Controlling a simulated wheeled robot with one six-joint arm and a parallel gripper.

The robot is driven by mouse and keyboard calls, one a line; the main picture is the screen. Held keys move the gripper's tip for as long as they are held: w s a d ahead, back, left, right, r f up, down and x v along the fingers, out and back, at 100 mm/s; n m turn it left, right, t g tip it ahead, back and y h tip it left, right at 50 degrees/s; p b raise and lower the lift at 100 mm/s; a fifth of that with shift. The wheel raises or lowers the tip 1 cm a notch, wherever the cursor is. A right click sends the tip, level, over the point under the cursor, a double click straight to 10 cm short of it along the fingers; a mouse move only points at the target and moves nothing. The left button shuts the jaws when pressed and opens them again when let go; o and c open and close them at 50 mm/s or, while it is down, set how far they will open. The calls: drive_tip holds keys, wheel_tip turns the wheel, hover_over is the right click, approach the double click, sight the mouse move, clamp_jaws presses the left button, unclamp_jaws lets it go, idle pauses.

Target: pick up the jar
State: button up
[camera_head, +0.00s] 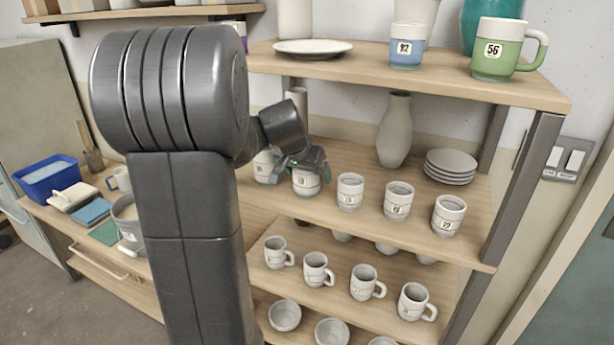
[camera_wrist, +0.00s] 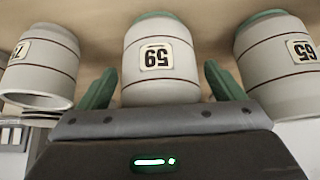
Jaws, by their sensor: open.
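A white jar with a thin dark band, a green edge and a label that seems to read 59 stands on the middle shelf. It shows in the wrist view (camera_wrist: 160,75), upside down in the picture, and in the head view (camera_head: 306,187), partly covered by my gripper. My gripper (camera_head: 303,165) is open. Its green fingers in the wrist view (camera_wrist: 164,80) appear on either side of this jar, the left one very near its side in the picture. The jar is not gripped. Contact cannot be told.
Similar labelled jars stand close on both sides, one (camera_wrist: 280,65) at right in the wrist view and one (camera_wrist: 40,70) at left. More stand along the middle shelf (camera_head: 475,250), with a tall vase (camera_head: 394,130) and stacked plates (camera_head: 450,165) behind. The upper shelf (camera_head: 420,77) overhangs them.

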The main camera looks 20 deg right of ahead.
drive_tip(key=c, duration=1.3)
drive_tip(key=shift+r, duration=0.1)
